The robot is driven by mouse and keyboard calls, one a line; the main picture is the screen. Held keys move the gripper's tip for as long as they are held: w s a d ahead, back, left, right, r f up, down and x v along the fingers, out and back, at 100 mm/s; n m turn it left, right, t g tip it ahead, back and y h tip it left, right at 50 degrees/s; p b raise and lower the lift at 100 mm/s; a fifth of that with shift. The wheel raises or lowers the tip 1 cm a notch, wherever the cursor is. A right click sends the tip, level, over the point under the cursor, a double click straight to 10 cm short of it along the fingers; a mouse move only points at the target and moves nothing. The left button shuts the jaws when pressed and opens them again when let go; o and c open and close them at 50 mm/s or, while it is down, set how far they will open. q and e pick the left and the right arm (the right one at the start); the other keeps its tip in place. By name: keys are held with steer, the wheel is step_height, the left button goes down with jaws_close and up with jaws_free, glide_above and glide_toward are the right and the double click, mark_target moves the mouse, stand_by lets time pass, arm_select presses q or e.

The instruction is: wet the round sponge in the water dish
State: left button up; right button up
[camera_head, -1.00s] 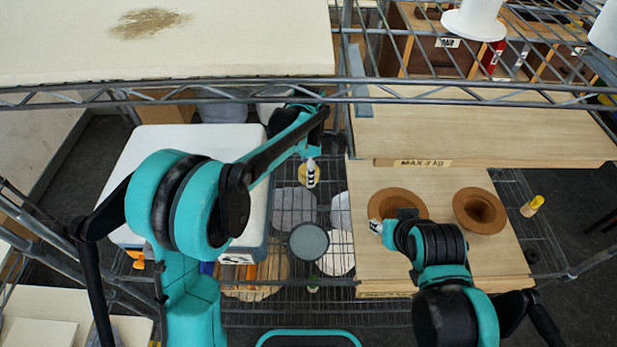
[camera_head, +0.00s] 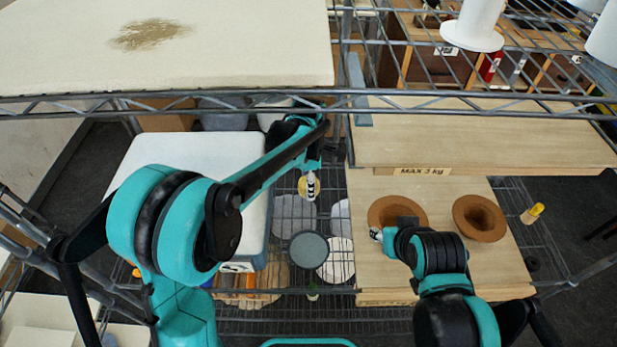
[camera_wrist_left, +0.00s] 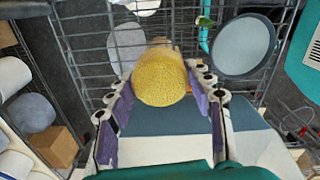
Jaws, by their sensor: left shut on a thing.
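The round yellow sponge (camera_wrist_left: 160,78) is between the purple-padded fingers of my left gripper (camera_wrist_left: 163,97) in the left wrist view. The gripper is shut on it. In the head view a bit of the sponge (camera_head: 303,184) shows beside my left gripper (camera_head: 311,187). A round grey dish (camera_head: 308,247), which looks like the water dish, sits on the wire shelf below the gripper in the picture. It also shows at upper right in the left wrist view (camera_wrist_left: 244,44). The sponge is apart from it. Water cannot be made out. My right gripper (camera_head: 377,235) is by a brown terracotta saucer (camera_head: 384,207); its opening is unclear.
A white-lidded box (camera_head: 180,165) stands left of the dish. Pale round stones (camera_head: 337,258) lie around the dish. Wire-shelf rails (camera_head: 250,105) cross above.

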arm_select(q)
glide_above(308, 251)
steer(key=shift+p, duration=0.45)
stand_by(0.5)
steer(key=shift+w+f, duration=0.1)
stand_by(0.4)
step_height(308, 251, down, 7)
steer(key=b, duration=0.5)
steer(key=shift+b, duration=0.4)
steer(key=shift+f+b, duration=0.45)
steer(key=shift+f, duration=0.1)
stand_by(1.5)
steer(key=shift+r, duration=0.1)
step_height(308, 251, up, 7)
steer(key=p, duration=0.5)
steer(key=shift+p, duration=0.4)
stand_by(0.5)
